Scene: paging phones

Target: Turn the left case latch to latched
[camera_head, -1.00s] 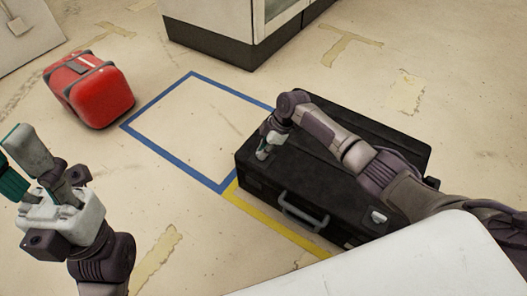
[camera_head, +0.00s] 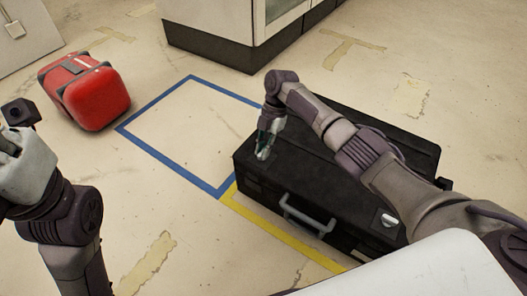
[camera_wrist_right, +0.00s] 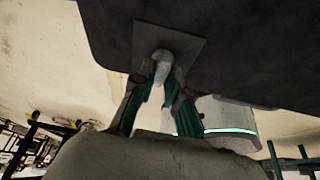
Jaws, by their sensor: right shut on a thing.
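A black case (camera_head: 330,180) lies on the floor with a grey handle (camera_head: 305,216) on its front side. My right gripper (camera_head: 265,146) is at the left end of the case, over the left latch. In the right wrist view, my right gripper (camera_wrist_right: 158,80) is shut on the left latch (camera_wrist_right: 162,58), a pale knob on a dark square plate. The fingers mostly hide the latch in the head view, so its angle is unclear. The right latch (camera_head: 388,220) shows bare and silvery. My left gripper (camera_head: 22,165) is at the left edge, its fingertips cut off.
A red case (camera_head: 90,97) stands on the floor at the upper left. A blue taped outline (camera_head: 165,160) encloses empty floor beside the black case. Yellow tape (camera_head: 270,228) runs along the case's front. A cabinet (camera_head: 215,35) stands behind.

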